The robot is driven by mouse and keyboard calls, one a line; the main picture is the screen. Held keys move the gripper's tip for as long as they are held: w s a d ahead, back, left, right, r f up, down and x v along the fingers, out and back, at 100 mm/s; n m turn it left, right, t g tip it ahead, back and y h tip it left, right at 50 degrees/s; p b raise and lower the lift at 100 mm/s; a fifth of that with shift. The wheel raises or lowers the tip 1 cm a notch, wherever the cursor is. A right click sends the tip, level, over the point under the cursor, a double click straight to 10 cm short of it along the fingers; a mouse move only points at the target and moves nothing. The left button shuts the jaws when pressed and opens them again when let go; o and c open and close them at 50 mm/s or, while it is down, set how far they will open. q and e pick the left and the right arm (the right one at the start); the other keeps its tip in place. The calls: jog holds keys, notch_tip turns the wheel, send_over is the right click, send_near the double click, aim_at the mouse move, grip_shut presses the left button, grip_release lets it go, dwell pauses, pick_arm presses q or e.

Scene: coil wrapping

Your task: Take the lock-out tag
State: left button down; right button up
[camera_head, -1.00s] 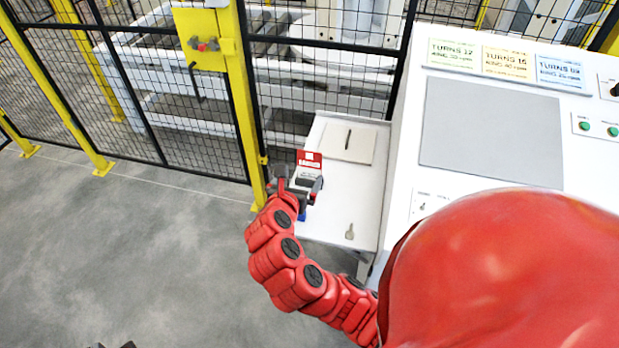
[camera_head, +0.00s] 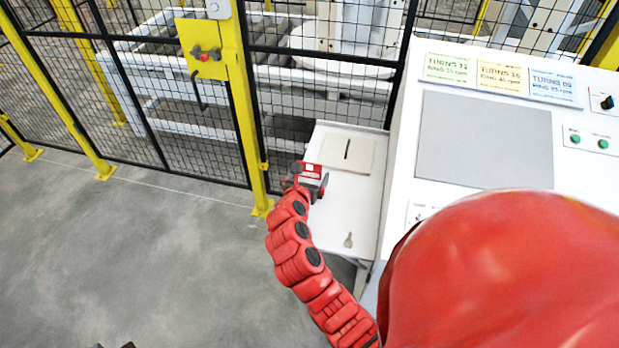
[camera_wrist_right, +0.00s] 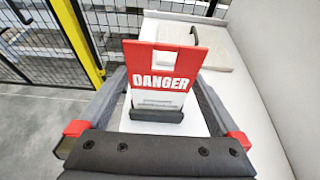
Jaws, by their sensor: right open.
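The lock-out tag (camera_wrist_right: 160,72) is a red and white card marked DANGER. In the right wrist view it stands upright in a dark holder (camera_wrist_right: 157,115) on the white side shelf, between my open fingers. In the head view the tag (camera_head: 309,172) is partly covered by my right gripper (camera_head: 309,186). In the right wrist view the right gripper (camera_wrist_right: 155,105) is open, with one finger on each side of the tag; I cannot tell whether either touches it. My left gripper is not in view.
A white shelf (camera_head: 335,215) holds a beige slotted block (camera_head: 347,153) and a small key-like piece (camera_head: 348,240). The sloped control panel (camera_head: 405,165) stands at its right. A mesh fence with a yellow post (camera_head: 246,110) and yellow latch box (camera_head: 203,50) is at the left.

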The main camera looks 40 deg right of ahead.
jog(key=c, duration=1.1)
jog(key=shift+r, duration=0.15)
